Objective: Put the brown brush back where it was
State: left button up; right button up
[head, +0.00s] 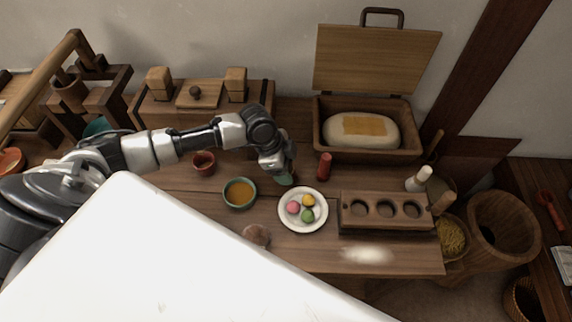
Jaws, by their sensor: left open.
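My left gripper (283,176) is open and points down over the middle of the table, just above and left of the plate. A small green thing shows at its fingertips; I cannot tell whether they touch it. A rounded brown thing (256,235) lies at the table's front edge, below the green-rimmed bowl (239,193), and may be the brown brush. It is apart from the gripper, and its lower part is partly hidden. A white-topped tool (421,177) stands at the right, behind the wooden rack. My right gripper is not in view.
A plate (303,224) with coloured balls and a wooden rack (388,196) with round holes stand near the front. A red cylinder (324,166) stands behind the plate. An open wooden box (366,150) holds a pale loaf-like thing. A large white surface hides the lower left.

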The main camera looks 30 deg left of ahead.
pick_arm(q)
jog(key=v, duration=1.2)
jog(key=shift+r, duration=0.2)
jog(key=shift+f, duration=0.1)
